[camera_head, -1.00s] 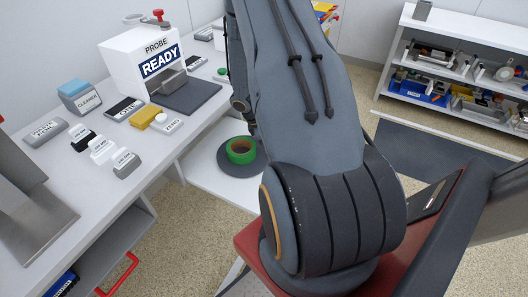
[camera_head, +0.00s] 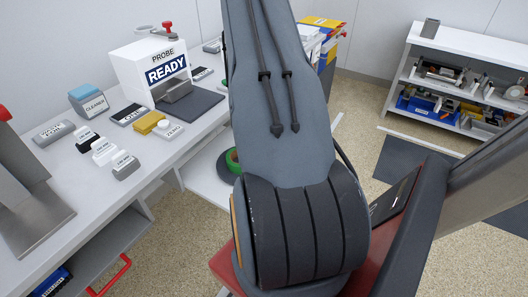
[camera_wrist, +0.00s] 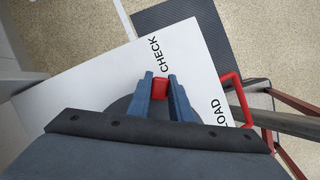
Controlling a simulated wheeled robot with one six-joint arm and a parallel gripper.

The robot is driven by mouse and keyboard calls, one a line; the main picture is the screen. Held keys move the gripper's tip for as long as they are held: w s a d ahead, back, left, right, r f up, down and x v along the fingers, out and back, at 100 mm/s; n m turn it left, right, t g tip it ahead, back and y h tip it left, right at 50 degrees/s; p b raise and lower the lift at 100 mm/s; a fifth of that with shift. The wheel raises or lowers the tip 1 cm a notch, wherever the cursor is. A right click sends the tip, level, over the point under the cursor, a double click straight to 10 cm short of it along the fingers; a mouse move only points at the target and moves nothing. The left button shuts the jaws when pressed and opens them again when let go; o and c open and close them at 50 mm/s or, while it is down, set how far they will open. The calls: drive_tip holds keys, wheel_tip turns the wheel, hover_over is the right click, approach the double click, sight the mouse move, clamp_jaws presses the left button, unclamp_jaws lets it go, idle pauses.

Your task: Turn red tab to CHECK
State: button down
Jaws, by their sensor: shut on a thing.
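In the wrist view my gripper (camera_wrist: 160,84) is shut on a small red tab (camera_wrist: 160,83), one blue-grey finger on each side. The tab stands at the edge of a dark round disc (camera_wrist: 119,107), mostly hidden under my gripper. The disc lies on a white board (camera_wrist: 90,80). The word CHECK (camera_wrist: 172,55) is printed just beyond the tab, and LOAD (camera_wrist: 216,111) is farther right. The tab is close to the start of the word CHECK; I cannot tell if it lines up exactly. In the head view my arm hides the gripper and tab.
A red handle (camera_wrist: 239,96) is at the right of the board. In the head view a white bench (camera_head: 75,190) holds a READY probe box (camera_head: 150,70) and several labelled blocks. Shelves (camera_head: 465,42) stand at right.

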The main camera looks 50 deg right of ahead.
drive_tip(key=shift+w+d+r, duration=0.1)
drive_tip(key=shift+w+d, duration=0.1)
idle(0.5)
drive_tip(key=c, duration=1.6)
unclamp_jaws()
drive_tip(key=shift+a, duration=0.1)
drive_tip(key=shift+b+v, duration=0.4)
drive_tip(key=shift+v, duration=3.45)
drive_tip(key=shift+s+a, duration=0.1)
